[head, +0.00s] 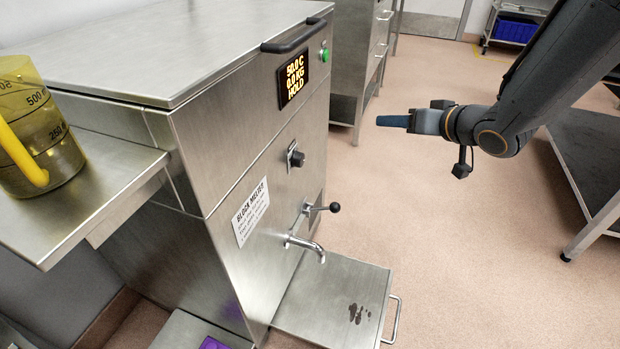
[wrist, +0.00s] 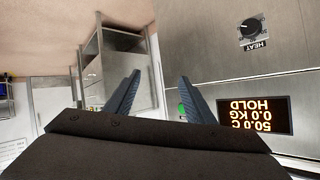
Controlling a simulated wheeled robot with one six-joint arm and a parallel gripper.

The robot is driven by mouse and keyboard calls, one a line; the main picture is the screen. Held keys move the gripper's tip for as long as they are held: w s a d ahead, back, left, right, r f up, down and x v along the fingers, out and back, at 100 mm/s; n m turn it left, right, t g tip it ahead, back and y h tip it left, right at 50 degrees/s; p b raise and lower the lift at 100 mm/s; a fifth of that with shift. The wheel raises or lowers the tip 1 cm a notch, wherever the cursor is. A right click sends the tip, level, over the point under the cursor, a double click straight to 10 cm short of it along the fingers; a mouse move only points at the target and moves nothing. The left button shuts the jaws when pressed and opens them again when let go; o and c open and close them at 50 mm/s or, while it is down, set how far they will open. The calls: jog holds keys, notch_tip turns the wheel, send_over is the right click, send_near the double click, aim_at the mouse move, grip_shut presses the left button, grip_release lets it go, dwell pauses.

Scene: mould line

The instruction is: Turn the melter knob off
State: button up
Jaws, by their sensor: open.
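The melter (head: 230,150) is a steel cabinet with a lit display (head: 292,80) reading 50.0 C, 0.0 KG, HOLD. Its black knob (head: 296,157) sits on the front face below the display. In the wrist view the knob (wrist: 250,28) is at the upper right, appears upside down with a HEAT label, and is in full sight. My gripper (head: 381,121) is out in front of the melter, right of the knob and apart from it. In the wrist view its two blue fingers (wrist: 158,92) are spread with nothing between them.
Below the knob a tap (head: 305,243) with a black ball lever juts out over a pull-out tray (head: 340,300) with dark spots. A yellow jug (head: 35,130) stands on the left side shelf. A black handle (head: 292,36) edges the lid. Floor between melter and right table is clear.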

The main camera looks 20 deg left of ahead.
jog(key=a+f+n+g+y+b, duration=0.2)
jog(key=a+f+y+b, duration=0.3)
jog(key=a+f+b, duration=0.15)
jog(key=n+g+y+b, duration=0.3)
jog(key=g+y+b, duration=0.2)
jog(key=g+b, duration=0.3)
send_near(303, 160)
jog(key=t+b, duration=0.1)
jog(key=shift+s+a+r+b, duration=0.15)
jog(key=shift+a+b, duration=0.6)
jog(key=shift+a, duration=1.4)
jog(key=shift+s+a+r+b, duration=0.1)
jog(key=shift+a+b, duration=0.6)
jog(key=shift+a, duration=1.5)
jog(key=c, duration=1.1)
jog(key=shift+o, duration=0.2)
